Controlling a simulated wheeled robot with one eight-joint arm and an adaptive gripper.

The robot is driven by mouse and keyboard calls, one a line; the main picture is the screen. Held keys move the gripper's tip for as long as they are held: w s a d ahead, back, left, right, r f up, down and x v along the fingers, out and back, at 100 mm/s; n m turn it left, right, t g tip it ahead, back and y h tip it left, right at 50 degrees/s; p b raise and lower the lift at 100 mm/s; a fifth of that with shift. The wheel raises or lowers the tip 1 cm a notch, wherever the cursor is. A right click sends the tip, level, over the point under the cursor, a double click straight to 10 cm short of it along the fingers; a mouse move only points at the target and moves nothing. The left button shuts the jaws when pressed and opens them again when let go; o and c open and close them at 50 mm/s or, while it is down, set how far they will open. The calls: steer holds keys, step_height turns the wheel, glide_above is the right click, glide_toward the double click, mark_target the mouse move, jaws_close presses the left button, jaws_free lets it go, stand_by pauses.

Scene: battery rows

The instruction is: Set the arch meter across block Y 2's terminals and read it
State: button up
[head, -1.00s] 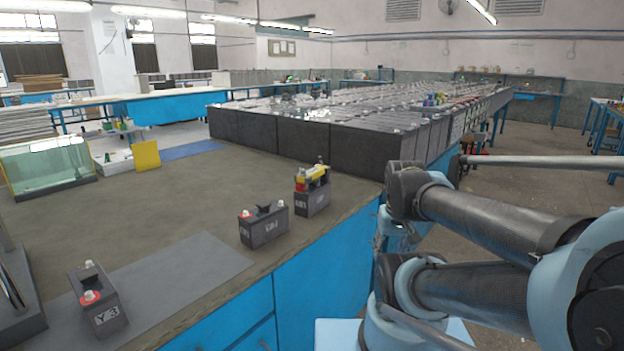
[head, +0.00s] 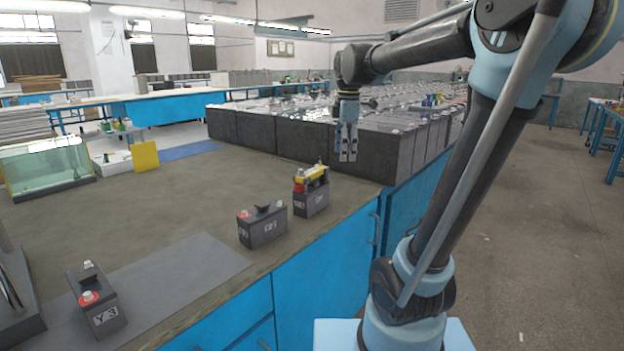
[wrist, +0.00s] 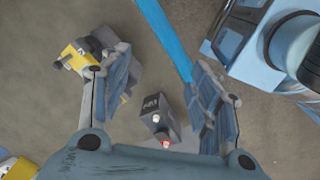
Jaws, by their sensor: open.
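The yellow arch meter (head: 311,174) sits on top of the far dark block (head: 312,199). The middle block (head: 263,226) stands beside it, with a red terminal and a dark raised part on top; its label is too blurred to read surely. Block Y 3 (head: 99,312) stands apart at the near left. My gripper (head: 347,158) is open and empty, pointing down, above and just right of the meter in the head view. In the wrist view the meter (wrist: 78,52) is partly hidden behind the left finger, and a block with a red terminal (wrist: 155,122) shows between the fingers.
A grey mat (head: 190,280) lies along the bench's front. Rows of dark batteries (head: 300,137) stand behind. A glass tank (head: 48,168) and a yellow panel (head: 145,156) are at the back left. The middle of the bench is clear.

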steer(key=w+a+r+n, duration=0.6)
steer(key=w+a+n, duration=0.3)
steer(key=w+a, duration=0.1)
glide_above(312, 171)
steer(key=shift+n+g, duration=0.4)
steer(key=f, duration=1.1)
steer(key=shift+w+f, duration=0.4)
steer(key=shift+s+f, duration=0.2)
steer(key=shift+f, duration=2.7)
steer(key=shift+f, duration=0.25)
jaws_close()
steer(key=shift+r, duration=0.1)
